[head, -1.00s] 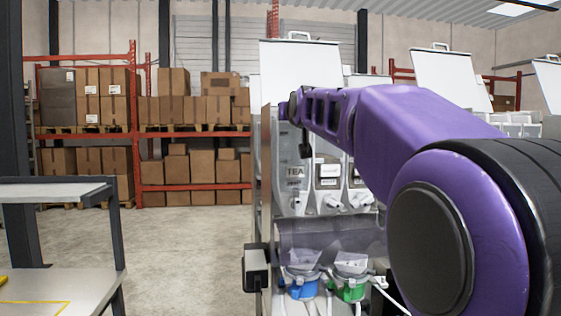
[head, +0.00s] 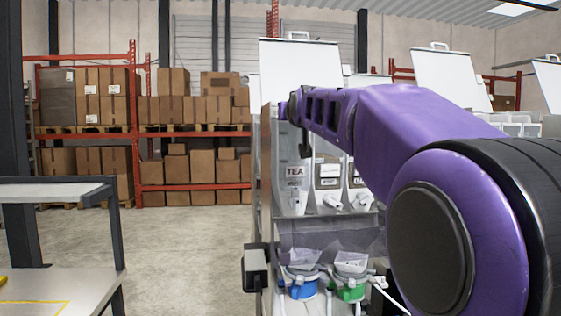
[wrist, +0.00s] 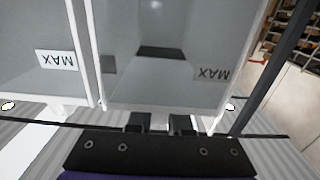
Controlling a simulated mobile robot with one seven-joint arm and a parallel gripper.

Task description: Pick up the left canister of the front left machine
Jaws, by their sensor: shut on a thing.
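The front left machine (head: 263,180) stands right of centre in the head view, partly behind my arm. Its left canister (head: 296,182), clear and labelled TEA, has a white spout low on its front. In the wrist view, the left canister (wrist: 165,70) is the one at the right, with an upside-down MAX mark. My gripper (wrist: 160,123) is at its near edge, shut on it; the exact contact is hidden. The neighbouring canister (wrist: 40,60) is beside it. In the head view my gripper is mostly hidden by the arm and hard to make out.
Another canister (head: 328,180) stands close on the right. A raised white lid (head: 300,75) rises behind. Below are blue (head: 302,290) and green (head: 350,292) parts. A grey cart (head: 60,270) stands at the left, with clear floor (head: 190,250) between.

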